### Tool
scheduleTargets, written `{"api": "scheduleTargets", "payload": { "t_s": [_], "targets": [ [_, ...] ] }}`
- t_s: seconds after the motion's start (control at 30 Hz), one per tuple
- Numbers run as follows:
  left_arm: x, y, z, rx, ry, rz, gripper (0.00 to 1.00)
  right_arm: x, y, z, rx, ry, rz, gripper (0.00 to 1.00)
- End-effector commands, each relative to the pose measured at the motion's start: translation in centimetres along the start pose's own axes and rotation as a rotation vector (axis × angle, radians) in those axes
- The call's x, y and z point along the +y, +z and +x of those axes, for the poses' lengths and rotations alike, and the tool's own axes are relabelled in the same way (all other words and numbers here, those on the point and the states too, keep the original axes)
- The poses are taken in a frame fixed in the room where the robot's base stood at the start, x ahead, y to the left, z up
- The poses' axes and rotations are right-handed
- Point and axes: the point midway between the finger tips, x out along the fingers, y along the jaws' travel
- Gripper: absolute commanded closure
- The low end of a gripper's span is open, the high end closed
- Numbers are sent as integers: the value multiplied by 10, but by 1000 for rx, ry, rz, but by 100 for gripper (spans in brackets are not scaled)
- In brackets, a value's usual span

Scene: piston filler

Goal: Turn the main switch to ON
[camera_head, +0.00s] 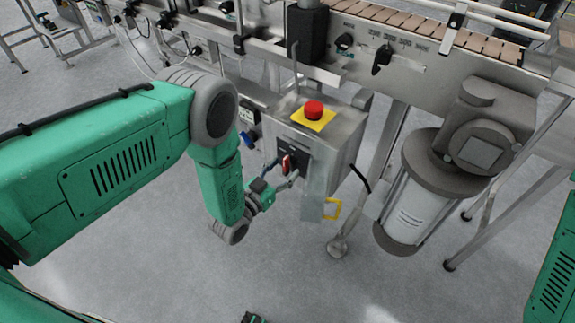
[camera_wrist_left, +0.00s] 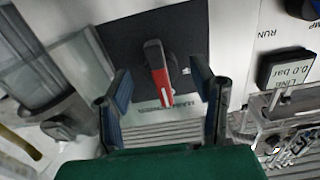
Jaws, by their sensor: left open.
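The main switch (camera_wrist_left: 158,75) is a red and grey rotary handle on a dark square plate (camera_wrist_left: 120,40), on the front of a metal control box (camera_head: 335,135). In the head view the switch (camera_head: 287,163) shows small, between the fingertips of my left gripper (camera_head: 283,172). In the left wrist view the open fingers of my left gripper (camera_wrist_left: 165,90) stand on both sides of the handle, with gaps to it. The handle's long side runs nearly upright in that view. Lettering on the plate is partly hidden.
A red emergency button (camera_head: 313,109) on a yellow plate tops the box. A yellow padlock-like loop (camera_head: 332,209) hangs at its lower right. A conveyor (camera_head: 420,30) runs above and behind. A grey motor (camera_head: 415,195) stands to the right. Floor in front is free.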

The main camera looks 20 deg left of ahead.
Motion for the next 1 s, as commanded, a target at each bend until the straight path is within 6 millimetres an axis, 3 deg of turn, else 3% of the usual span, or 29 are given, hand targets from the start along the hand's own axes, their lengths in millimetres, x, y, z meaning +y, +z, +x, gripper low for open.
{"api": "scheduleTargets", "payload": {
  "t_s": [0.3, 0.5, 1.0],
  "targets": [
    [0, 2, -68, -6, -1, -1, 49, 0, 0, 0, 0, 0, 0, 60],
    [0, 2, -93, -4, -1, 0, 49, 0, 0, 0, 0, 0, 0, 60],
    [0, 1, -99, -2, 0, 0, 49, 0, -2, 1, -2, 0, 0, 60]
  ]
}}
